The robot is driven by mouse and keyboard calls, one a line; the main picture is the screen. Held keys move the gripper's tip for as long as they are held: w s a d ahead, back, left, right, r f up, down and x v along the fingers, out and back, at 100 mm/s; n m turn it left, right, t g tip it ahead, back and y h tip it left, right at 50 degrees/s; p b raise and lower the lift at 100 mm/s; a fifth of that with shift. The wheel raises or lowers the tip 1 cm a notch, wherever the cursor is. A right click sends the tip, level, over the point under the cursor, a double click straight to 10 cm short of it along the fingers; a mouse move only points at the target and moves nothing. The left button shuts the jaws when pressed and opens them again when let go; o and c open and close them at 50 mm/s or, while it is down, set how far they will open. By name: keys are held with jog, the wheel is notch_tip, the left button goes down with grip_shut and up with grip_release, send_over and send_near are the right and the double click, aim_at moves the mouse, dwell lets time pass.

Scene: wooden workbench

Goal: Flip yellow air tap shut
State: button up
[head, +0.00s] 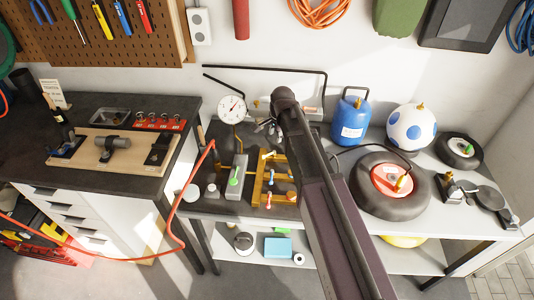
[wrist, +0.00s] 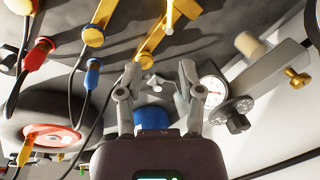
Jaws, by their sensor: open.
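A brass-yellow pipe manifold (head: 257,190) stands on the bench in the head view, with small coloured levers along it. Yellow pipe parts (wrist: 150,40) also show in the wrist view, near a blue-ended piece (wrist: 92,75) and a red-ended piece (wrist: 37,55). I cannot tell for sure which lever is the yellow tap. My gripper (wrist: 156,85) is open, with nothing between its fingers in the wrist view. In the head view it is small and partly hidden by my arm, behind the manifold near the gauge.
A pressure gauge (head: 231,108) stands at the back left. A blue canister (head: 350,122), a white-and-blue ball (head: 410,130) and a tyre with a red hub (head: 361,199) stand on the right. A red hose (head: 172,215) hangs at the bench's left front.

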aim_at(268, 155)
jog(key=shift+w+a+m, duration=0.3)
jog(key=shift+w+a, duration=0.1)
jog(key=shift+a, duration=0.4)
jog(key=f+b, duration=0.4)
jog(key=w+a+f+b, duration=0.1)
jog(key=f+b, duration=0.4)
jog(key=w+f+b, duration=0.1)
jog(key=f+b, duration=0.3)
jog(key=shift+w+a+f, duration=0.1)
jog(key=shift+a+f, duration=0.15)
jog(key=shift+a, duration=0.05)
dwell(0.4)
grip_shut()
dwell(0.3)
